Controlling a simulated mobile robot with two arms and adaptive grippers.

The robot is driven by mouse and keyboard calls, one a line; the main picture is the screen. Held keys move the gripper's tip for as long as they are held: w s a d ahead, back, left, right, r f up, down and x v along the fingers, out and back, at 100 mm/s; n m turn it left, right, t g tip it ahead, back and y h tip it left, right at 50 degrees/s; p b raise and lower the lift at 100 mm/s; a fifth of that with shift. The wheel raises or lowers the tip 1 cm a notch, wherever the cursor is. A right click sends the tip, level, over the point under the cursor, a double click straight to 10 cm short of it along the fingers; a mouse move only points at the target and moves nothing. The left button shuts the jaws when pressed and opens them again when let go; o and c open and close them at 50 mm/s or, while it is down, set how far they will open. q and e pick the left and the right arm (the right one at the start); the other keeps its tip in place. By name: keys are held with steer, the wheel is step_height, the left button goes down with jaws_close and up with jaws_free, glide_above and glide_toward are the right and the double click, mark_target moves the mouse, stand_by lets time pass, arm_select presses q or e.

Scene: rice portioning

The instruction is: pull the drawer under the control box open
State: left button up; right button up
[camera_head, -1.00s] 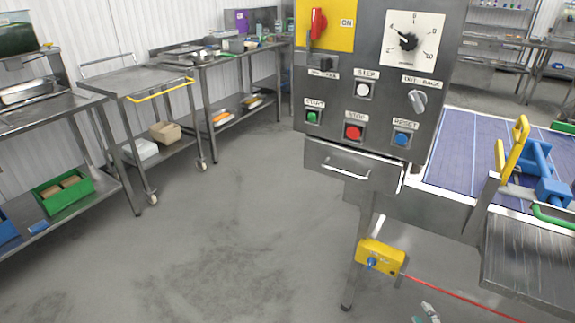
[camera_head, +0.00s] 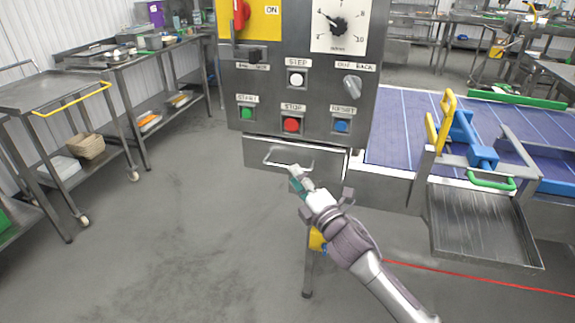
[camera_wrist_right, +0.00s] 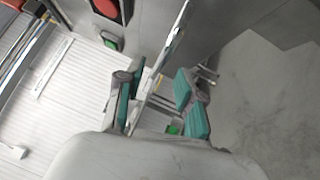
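The grey control box (camera_head: 265,100) stands at upper middle in the head view. The steel drawer (camera_head: 265,170) sits under it, its front close beneath the box; it looks shut or nearly so. A pale bar handle (camera_head: 272,163) runs across its front. My right gripper (camera_head: 296,180) is at the right part of this handle and hides some of it. In the right wrist view, the teal-padded fingers of my right gripper (camera_wrist_right: 158,103) are apart, with a shiny metal strip (camera_wrist_right: 165,60) passing between them. Contact cannot be told. My left gripper is not in view.
A blue conveyor belt (camera_head: 402,125) lies right of the box, with a steel tray (camera_head: 480,228) in front. A yellow device (camera_head: 317,240) is on the leg below, partly behind my arm. A red cord (camera_head: 470,277) runs right. The floor at left (camera_head: 180,220) is clear.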

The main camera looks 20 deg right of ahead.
mark_target(296, 151)
steer(key=x, duration=0.4)
steer(key=shift+w+a, duration=0.1)
steer(key=shift+w, duration=0.3)
jaws_close()
